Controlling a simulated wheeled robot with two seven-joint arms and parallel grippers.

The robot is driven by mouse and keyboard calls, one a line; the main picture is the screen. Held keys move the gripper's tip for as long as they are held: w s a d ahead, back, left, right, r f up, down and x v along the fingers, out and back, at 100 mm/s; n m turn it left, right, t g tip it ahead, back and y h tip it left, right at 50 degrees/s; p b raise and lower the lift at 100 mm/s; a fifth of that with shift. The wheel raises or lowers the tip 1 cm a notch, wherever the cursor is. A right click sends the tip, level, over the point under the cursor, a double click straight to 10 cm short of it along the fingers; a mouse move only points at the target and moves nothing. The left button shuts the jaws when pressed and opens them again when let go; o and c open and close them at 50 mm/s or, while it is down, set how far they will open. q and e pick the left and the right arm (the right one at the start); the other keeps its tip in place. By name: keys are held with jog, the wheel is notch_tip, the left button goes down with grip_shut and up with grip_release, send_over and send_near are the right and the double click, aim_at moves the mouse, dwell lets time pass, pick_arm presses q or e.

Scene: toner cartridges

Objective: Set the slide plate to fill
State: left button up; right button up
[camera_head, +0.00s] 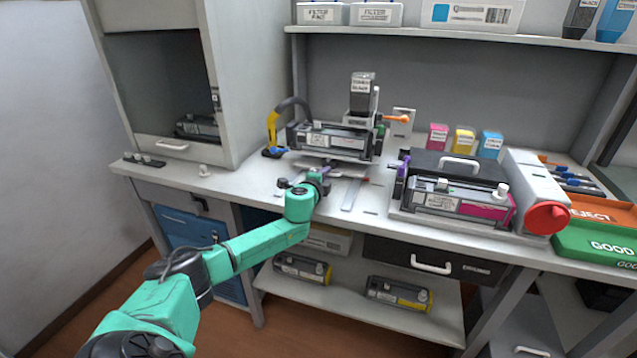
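A filling station (362,98) with a black bottle on top stands at the back of the bench. A dark toner cartridge (330,141) lies across its base, below the bottle. What looks like the slide plate (348,170) is a thin grey piece under and in front of this cartridge. Its markings are too small to read. My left gripper (322,179) is at the bench's front edge, just left of the plate, close to a small purple part. Its fingers are small and partly hidden, so I cannot tell its opening or contact. My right gripper is not in view.
A yellow and black hose (279,128) curves left of the station. A second cartridge with a magenta end (458,203) sits in a fixture at right, near a red round cap (547,217). Green (600,243) and orange (590,212) trays stand far right. An open cabinet (160,90) is at left.

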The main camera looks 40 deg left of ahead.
pick_arm(q)
jog(key=p+v, duration=0.1)
jog(key=v, duration=1.2)
jog(key=shift+a+r, duration=0.1)
jog(key=shift+a, duration=0.1)
jog(key=shift+s+d, duration=0.4)
